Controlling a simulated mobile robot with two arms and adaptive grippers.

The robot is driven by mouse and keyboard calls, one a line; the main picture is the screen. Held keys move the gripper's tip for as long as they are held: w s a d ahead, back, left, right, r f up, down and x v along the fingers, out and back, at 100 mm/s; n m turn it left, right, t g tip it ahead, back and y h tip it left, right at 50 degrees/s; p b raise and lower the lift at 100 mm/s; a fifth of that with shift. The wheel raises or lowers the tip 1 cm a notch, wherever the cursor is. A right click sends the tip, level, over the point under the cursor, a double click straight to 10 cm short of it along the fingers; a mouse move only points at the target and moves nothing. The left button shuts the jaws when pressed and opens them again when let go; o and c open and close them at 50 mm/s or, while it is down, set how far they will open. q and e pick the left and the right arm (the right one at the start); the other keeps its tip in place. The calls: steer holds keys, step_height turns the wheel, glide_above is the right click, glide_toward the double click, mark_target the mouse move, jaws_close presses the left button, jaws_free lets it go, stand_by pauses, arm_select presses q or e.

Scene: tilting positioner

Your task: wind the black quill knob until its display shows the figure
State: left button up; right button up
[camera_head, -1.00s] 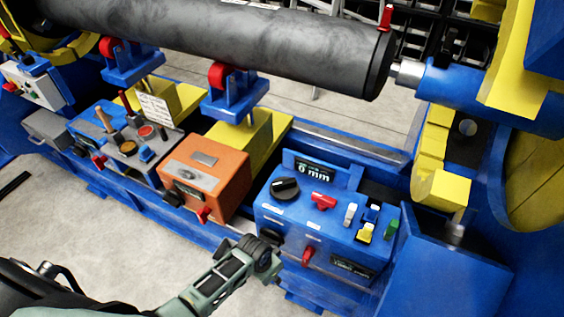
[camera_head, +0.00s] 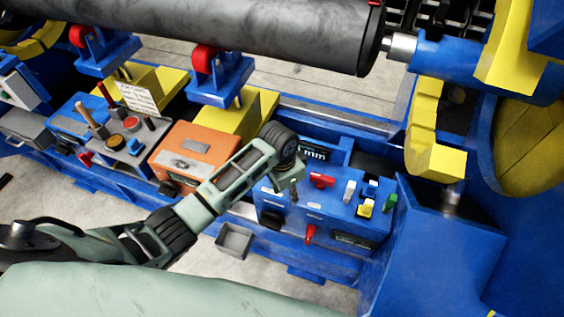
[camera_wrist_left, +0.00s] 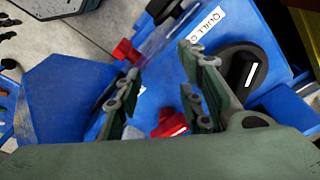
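The black quill knob shows in the left wrist view (camera_wrist_left: 243,72) as a round black knob with a white mark, beside a white label reading QUILL. In the head view my left gripper and wrist hide it. The display (camera_head: 312,152) at the back of the blue control box (camera_head: 330,215) shows "mm"; its figure is covered by my wrist. My left gripper (camera_head: 293,190) is over the box's left part. In the wrist view its two fingers (camera_wrist_left: 160,68) are apart with nothing between them, and the knob lies to the right of the right finger. My right gripper is out of view.
The box also carries a red handle (camera_head: 321,180), white, yellow and green switches, and a red lever (camera_head: 310,234) on its front. An orange box (camera_head: 187,150) stands to the left. A large dark cylinder (camera_head: 220,30) spans above. A small grey tray (camera_head: 235,241) sits below.

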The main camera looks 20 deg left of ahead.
arm_select(q)
steer(key=shift+m+g+y, duration=0.3)
steer(key=shift+m+y, duration=0.2)
steer(key=shift+y, duration=0.1)
steer(key=w+a+r, duration=0.1)
steer(key=w+r, duration=0.1)
steer(key=w, duration=0.1)
steer(key=w+a+r, duration=0.2)
steer(key=w, duration=0.1)
steer(key=w+a+r, duration=0.2)
steer(key=w, duration=0.1)
steer(key=shift+w+a+r, duration=0.1)
steer(key=shift+r, duration=0.15)
step_height(320, 180, down, 8)
steer(key=shift+r, duration=0.2)
jaws_close()
